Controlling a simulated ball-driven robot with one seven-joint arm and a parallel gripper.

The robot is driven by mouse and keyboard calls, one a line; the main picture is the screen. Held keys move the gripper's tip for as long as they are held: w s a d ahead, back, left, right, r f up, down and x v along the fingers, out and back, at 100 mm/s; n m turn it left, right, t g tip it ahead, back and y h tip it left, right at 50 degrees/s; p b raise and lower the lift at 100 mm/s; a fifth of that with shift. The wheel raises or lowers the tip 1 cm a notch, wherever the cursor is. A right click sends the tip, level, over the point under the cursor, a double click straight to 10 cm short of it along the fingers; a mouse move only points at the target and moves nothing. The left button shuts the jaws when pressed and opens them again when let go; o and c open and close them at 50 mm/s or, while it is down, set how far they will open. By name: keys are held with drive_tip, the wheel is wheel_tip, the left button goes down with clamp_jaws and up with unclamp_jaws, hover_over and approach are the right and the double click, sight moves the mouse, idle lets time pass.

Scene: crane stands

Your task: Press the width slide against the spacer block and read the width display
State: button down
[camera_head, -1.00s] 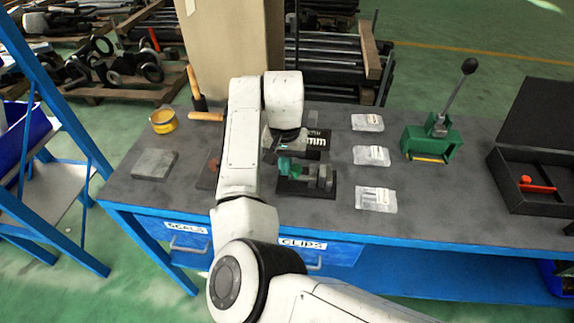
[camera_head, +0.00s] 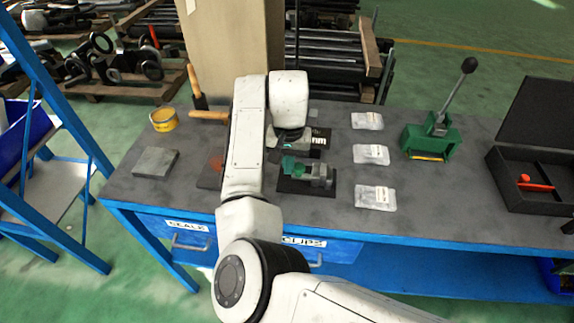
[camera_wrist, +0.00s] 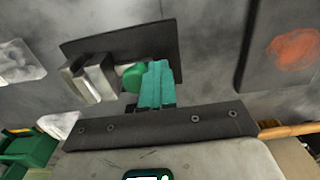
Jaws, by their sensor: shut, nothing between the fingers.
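A width gauge (camera_head: 318,174) with grey metal blocks stands on a dark plate (camera_head: 294,187) in the middle of the bench. In the wrist view, its grey blocks (camera_wrist: 91,80) and a round green end piece (camera_wrist: 133,77) show on the plate (camera_wrist: 150,36). I cannot tell for certain which block is the spacer block. My gripper (camera_head: 289,164) has teal fingers, also in the wrist view (camera_wrist: 157,85). They are shut and empty, right beside the green piece; contact is unclear. The black width display (camera_head: 320,138) is mostly behind my arm; only part of "mm" shows.
Bagged parts (camera_head: 371,155) lie in a column right of the gauge. A green lever press (camera_head: 432,137) and an open black case (camera_head: 530,182) stand farther right. A grey slab (camera_head: 156,162), yellow tin (camera_head: 163,120) and wooden-handled tool (camera_head: 208,115) are at left.

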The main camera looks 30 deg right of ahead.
drive_tip(key=shift+s+d, duration=0.1)
drive_tip(key=shift+r+p, duration=1.1)
drive_tip(key=shift+r, duration=0.05)
drive_tip(key=r+p, duration=0.2)
drive_tip(key=a+r+p, duration=0.1)
drive_tip(key=shift+w+r+p, duration=0.3)
drive_tip(key=shift+w+r, duration=0.05)
drive_tip(key=shift+w, duration=0.05)
